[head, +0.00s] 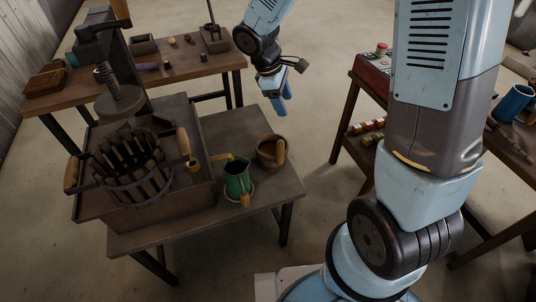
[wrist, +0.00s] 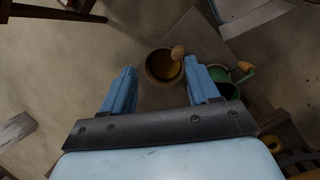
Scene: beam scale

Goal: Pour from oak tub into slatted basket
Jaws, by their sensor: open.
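The oak tub (head: 266,153) is a small round brown vessel with a wooden handle, upright near the right end of the low table. In the wrist view the oak tub (wrist: 154,68) shows from above with yellowish-brown contents, between and beyond my fingers. The slatted basket (head: 114,165), dark slats with gaps and two wooden handles, stands in a wooden tray under a screw press. My gripper (head: 279,98) hangs above and behind the tub, apart from it. In the wrist view my gripper (wrist: 161,92) is open and empty.
A green watering can (head: 238,182) with a spout stands between the tub and the basket. The press screw (head: 112,92) rises over the basket. A bench (head: 165,79) with small items is behind; another table with bottles is at right.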

